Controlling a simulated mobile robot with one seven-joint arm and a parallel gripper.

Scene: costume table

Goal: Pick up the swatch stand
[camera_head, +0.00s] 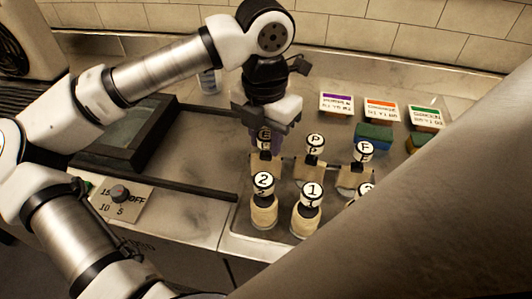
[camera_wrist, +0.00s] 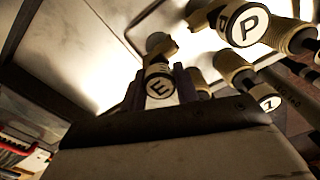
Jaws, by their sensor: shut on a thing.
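My gripper (camera_head: 267,132) points down at the back left of a group of round-topped pieces. It is shut on the piece marked E (camera_head: 264,139), which also shows between the fingers in the wrist view (camera_wrist: 159,87). This piece has a white cap with a black letter and a pale lower part, partly hidden by the gripper. It appears upright beside its neighbours; I cannot tell whether it is clear of the surface. No thing is plainly labelled as the swatch stand. Small cards with purple (camera_head: 337,103), orange (camera_head: 381,110) and green (camera_head: 426,117) bands stand at the back right.
Close by are the P piece (camera_head: 315,142), the F piece (camera_head: 363,152), the 2 piece (camera_head: 263,183) and the 1 piece (camera_head: 313,191). A blue-green block (camera_head: 374,138) lies behind. A dark tray-like frame (camera_head: 140,135) is at left. A grey diagonal shape hides the lower right.

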